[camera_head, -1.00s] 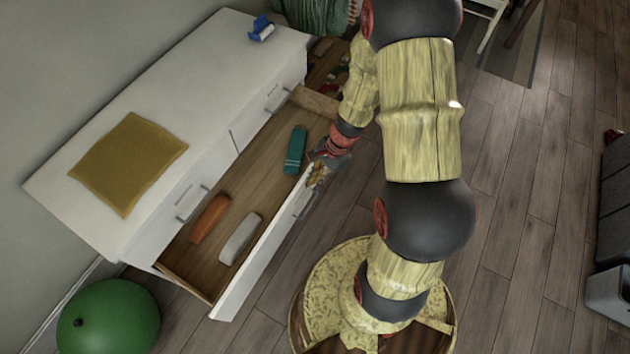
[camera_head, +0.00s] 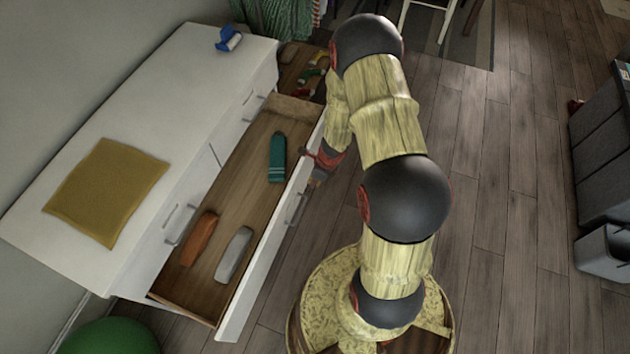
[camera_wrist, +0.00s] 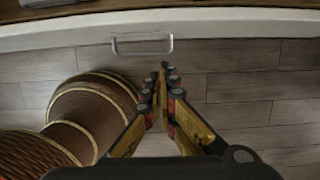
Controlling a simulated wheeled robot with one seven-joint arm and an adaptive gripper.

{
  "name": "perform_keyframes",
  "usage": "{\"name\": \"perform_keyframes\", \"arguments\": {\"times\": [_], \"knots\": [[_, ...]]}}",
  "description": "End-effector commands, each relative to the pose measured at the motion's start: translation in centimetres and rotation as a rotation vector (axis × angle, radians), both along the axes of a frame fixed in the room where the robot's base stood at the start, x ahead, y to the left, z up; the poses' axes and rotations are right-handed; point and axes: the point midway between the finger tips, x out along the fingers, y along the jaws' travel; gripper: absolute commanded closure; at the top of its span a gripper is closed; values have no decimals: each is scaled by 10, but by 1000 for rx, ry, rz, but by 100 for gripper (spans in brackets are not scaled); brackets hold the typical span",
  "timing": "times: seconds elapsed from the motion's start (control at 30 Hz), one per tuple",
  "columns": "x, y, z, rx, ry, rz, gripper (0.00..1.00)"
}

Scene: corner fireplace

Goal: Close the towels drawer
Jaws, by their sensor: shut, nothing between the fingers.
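The open drawer (camera_head: 213,300) is pulled far out of the white dresser (camera_head: 130,100). Inside lie rolled towels: a teal one (camera_head: 277,157), an orange one (camera_head: 199,238) and a grey one (camera_head: 234,254). My gripper (camera_head: 306,183) is just outside the drawer's front panel, its fingers partly hidden by my arm and the panel edge. In the wrist view my gripper (camera_wrist: 160,75) is shut and empty, with the drawer's white front edge (camera_wrist: 220,22) and its handle (camera_wrist: 143,52) ahead. I cannot tell whether the fingers touch the front.
A yellow cloth (camera_head: 108,192) and a small blue item (camera_head: 229,40) lie on the dresser top. Another open drawer (camera_head: 300,70) with items shows at the back. A green ball (camera_head: 108,338) sits at the lower left.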

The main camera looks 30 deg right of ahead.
Motion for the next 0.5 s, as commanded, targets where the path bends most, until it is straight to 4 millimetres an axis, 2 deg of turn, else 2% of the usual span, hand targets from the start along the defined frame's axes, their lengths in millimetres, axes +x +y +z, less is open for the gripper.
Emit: {"name": "perform_keyframes", "arguments": {"times": [0.03, 0.2, 0.3, 0.5], "knots": [[2, 2, -16, 0, 1, 1, 100], [8, 7, -46, 0, 0, 3, 100], [22, 16, -42, -1, -2, 7, 100], [37, 27, -41, 0, -1, 4, 100]]}}
